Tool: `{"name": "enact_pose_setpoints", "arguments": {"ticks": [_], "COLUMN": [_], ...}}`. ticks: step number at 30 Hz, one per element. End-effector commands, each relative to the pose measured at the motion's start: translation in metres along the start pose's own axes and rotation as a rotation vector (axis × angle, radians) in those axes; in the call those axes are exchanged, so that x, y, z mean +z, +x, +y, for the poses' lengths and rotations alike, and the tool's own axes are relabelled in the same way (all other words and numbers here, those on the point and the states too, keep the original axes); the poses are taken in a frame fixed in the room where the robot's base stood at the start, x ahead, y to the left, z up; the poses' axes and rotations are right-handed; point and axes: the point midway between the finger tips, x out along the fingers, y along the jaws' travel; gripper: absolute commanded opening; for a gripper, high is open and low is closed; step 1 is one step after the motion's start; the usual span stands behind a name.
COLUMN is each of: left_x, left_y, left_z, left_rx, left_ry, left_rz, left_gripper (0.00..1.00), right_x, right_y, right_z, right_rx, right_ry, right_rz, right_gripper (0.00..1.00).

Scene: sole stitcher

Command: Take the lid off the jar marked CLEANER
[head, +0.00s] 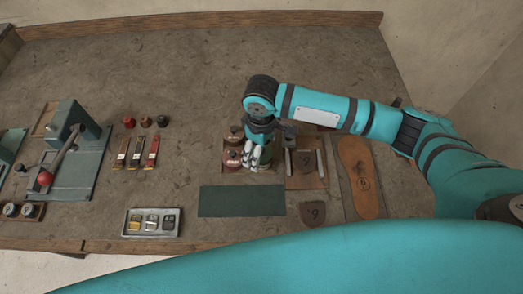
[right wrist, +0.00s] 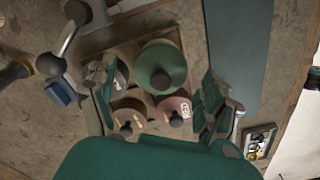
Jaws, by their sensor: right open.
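Several jars with knobbed lids stand close together in a wooden holder (right wrist: 146,101). In the right wrist view they are a green-lidded jar (right wrist: 155,60), a reddish jar (right wrist: 181,105), a brownish jar (right wrist: 127,109) and a dark jar (right wrist: 121,75) partly behind a finger. Their labels are too small to read, so I cannot tell which is marked CLEANER. My right gripper (right wrist: 156,88) is open above the jars, its fingers on either side of the group. In the head view this gripper (head: 257,157) hides some jars; two dark red lids (head: 233,155) show left of it. My left gripper is not in view.
A dark green mat (head: 242,201) lies in front of the jars, and a metal tray (head: 152,222) at front left. A board with metal rails (head: 306,178) and a brown sole (head: 359,178) lie to the right. A press with a red-knobbed lever (head: 75,150) stands left.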

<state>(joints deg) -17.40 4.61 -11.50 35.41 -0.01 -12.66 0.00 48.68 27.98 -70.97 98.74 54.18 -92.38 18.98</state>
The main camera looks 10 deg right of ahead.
Motion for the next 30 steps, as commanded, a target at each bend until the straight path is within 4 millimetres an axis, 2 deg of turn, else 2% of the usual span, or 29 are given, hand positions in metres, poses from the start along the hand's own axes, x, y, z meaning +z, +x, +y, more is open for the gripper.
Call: {"name": "enact_pose_setpoints", "arguments": {"ticks": [2, 12, 23, 30], "left_x": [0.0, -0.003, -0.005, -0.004], "left_y": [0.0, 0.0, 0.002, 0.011], "left_z": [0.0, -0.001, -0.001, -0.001], "left_rx": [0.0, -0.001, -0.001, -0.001], "left_ry": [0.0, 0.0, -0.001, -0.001], "left_rz": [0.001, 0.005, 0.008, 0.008], "left_gripper": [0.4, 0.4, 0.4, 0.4], "right_x": [0.0, 0.0, -0.001, -0.001], "right_y": [0.0, -0.001, -0.003, -0.025], "right_z": [0.0, 0.0, 0.0, 0.0], "right_rx": [0.0, -0.001, -0.001, 0.0], "right_ry": [0.0, 0.0, 0.001, 0.001], "right_rz": [0.0, 0.0, 0.002, 0.004], "right_gripper": [0.83, 0.39, 0.38, 0.38]}}
